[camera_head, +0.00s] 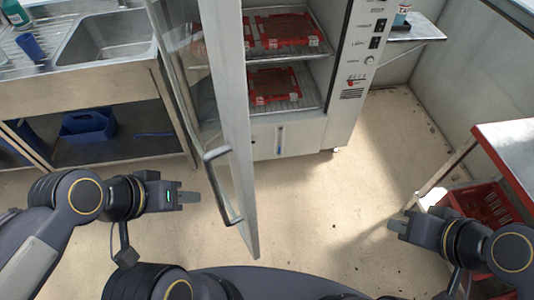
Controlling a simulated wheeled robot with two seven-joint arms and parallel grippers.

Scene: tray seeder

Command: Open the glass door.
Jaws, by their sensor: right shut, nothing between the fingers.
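The glass door (238,125) of the white cabinet stands swung out toward me, seen nearly edge-on, with the cabinet's inside exposed to its right. Its metal bar handle (219,188) is on the door's left face, near the lower end in the picture. My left gripper (190,197) is just left of the handle, apart from it and with no hold on it. Whether its fingers are parted I cannot tell. My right gripper (396,226) is shut and empty, over the floor to the right of the door.
Inside the cabinet (287,135) are wire shelves with red trays (272,85) of brown material. A sink bench (100,75) with a blue caddy (88,126) underneath stands left. A metal-topped table (512,150) with a red crate (487,205) is right. The floor between is clear.

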